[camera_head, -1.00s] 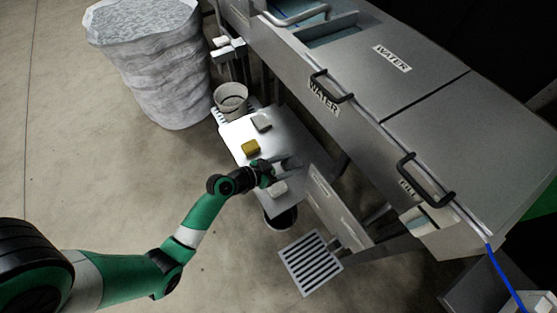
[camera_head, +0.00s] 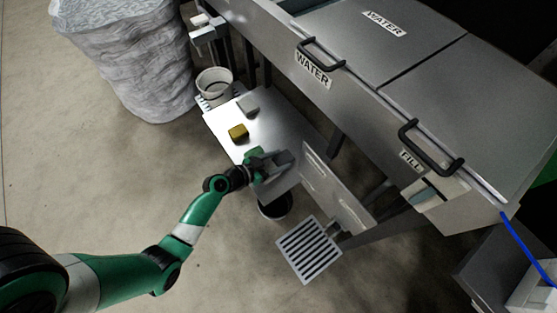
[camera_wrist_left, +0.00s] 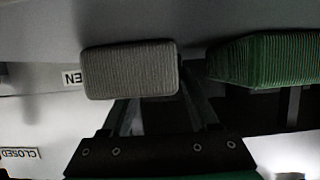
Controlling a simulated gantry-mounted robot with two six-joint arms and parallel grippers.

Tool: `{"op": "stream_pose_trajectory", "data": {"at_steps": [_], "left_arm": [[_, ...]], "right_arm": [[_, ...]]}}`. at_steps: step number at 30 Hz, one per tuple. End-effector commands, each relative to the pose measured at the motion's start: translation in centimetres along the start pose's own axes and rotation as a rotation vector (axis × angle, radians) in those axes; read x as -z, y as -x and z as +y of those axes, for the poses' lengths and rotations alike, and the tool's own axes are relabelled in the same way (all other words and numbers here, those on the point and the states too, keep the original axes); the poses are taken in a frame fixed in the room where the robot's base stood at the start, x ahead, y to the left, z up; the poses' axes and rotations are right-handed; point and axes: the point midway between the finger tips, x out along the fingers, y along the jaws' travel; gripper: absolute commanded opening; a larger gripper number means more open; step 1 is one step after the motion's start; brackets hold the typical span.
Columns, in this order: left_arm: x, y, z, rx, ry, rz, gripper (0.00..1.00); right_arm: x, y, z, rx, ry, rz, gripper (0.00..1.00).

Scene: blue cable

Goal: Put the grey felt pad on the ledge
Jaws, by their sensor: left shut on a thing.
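My left gripper (camera_head: 266,165) is over the near end of a pale shelf (camera_head: 275,127), which may be the ledge. In the left wrist view a grey ribbed block (camera_wrist_left: 130,69), which looks like the grey felt pad, sits at the gripper's dark fingers, and the gripper is shut on it. The fingers partly hide behind it. A green ribbed block (camera_wrist_left: 265,60) shows to its right; whether they touch anything is unclear. In the head view the gripper hides much of the held pad. My right gripper is not in view.
A yellow block (camera_head: 238,132) and a grey block (camera_head: 247,106) lie on the shelf. A white bucket (camera_head: 214,86) stands behind, a dark bucket (camera_head: 276,204) below the near end. A slotted grate (camera_head: 309,249) lies in front. The steel cabinet (camera_head: 360,90) borders the right.

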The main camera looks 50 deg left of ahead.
Motion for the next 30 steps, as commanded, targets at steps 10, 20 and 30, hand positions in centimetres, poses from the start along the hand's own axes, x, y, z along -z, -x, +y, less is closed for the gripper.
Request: {"op": "stream_pose_trajectory", "data": {"at_steps": [10, 20, 30], "left_arm": [[-0.2, 0.0, 0.0, -0.001, 0.000, -0.002, 0.91], [0.3, 2.4, -0.1, 0.003, 0.002, -0.003, 0.91], [0.3, 10.4, -0.1, 0.005, 0.003, -0.001, 0.91]], "right_arm": [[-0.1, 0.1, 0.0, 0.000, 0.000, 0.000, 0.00], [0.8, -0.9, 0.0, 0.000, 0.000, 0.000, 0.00], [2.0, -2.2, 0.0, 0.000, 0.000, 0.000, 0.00]]}}
